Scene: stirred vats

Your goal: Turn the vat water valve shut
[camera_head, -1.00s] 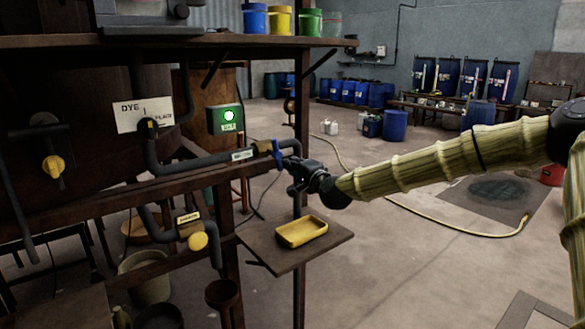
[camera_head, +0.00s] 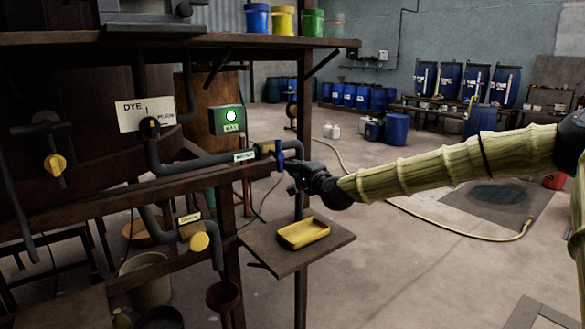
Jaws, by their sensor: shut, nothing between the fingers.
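The likely vat water valve is a blue-handled valve (camera_head: 279,154) at the right end of a grey pipe (camera_head: 205,162), beside a small white label (camera_head: 244,156) too blurred to read. Its blue handle stands about upright, across the line of the pipe. My gripper (camera_head: 290,178) is dark and small in view, just right of and below the handle, with its fingers shut and nothing seen between them. I cannot tell whether it touches the handle. My arm reaches in from the right.
A yellow tray (camera_head: 303,233) lies on a small shelf (camera_head: 330,244) below my gripper. A lower pipe has a yellow-knobbed valve (camera_head: 200,242). A wooden post stands near the valve; open floor lies to the right.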

